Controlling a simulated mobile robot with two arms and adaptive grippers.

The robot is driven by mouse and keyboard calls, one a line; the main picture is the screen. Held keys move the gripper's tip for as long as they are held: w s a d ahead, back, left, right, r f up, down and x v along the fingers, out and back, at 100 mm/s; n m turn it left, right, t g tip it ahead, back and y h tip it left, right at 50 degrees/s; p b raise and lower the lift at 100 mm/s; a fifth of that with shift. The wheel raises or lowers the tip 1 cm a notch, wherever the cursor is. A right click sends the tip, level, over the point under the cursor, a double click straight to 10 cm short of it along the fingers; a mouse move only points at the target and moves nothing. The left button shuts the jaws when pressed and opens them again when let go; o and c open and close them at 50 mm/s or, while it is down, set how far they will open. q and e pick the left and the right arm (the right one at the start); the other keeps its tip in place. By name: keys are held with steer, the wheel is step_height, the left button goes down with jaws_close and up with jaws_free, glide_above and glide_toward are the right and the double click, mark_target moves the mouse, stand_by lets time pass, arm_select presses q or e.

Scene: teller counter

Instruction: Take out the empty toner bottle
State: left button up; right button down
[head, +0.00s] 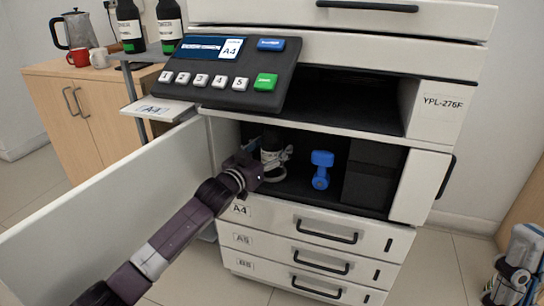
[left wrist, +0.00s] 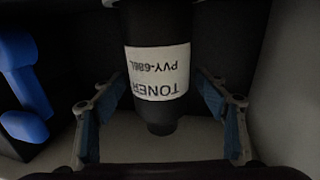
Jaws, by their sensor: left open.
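The toner bottle (left wrist: 157,28) is black with a white label reading TONER PVY-686L, upside down in the left wrist view. In the head view the toner bottle (head: 271,142) stands inside the printer's open front compartment, at its left, partly hidden by my left gripper. My left gripper (head: 276,166) reaches into the compartment. In the left wrist view its two fingers (left wrist: 164,122) are spread on either side of the bottle, with gaps showing at both sides.
A blue lever (head: 321,168) stands right of the bottle, beside a black box (head: 374,178). The open white door (head: 110,205) extends along the left of my arm. Paper drawers (head: 310,240) lie below.

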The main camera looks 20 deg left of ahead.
arm_select(q)
steer(key=shift+w, duration=0.15)
steer(key=c, duration=1.5)
steer(key=shift+r, duration=0.1)
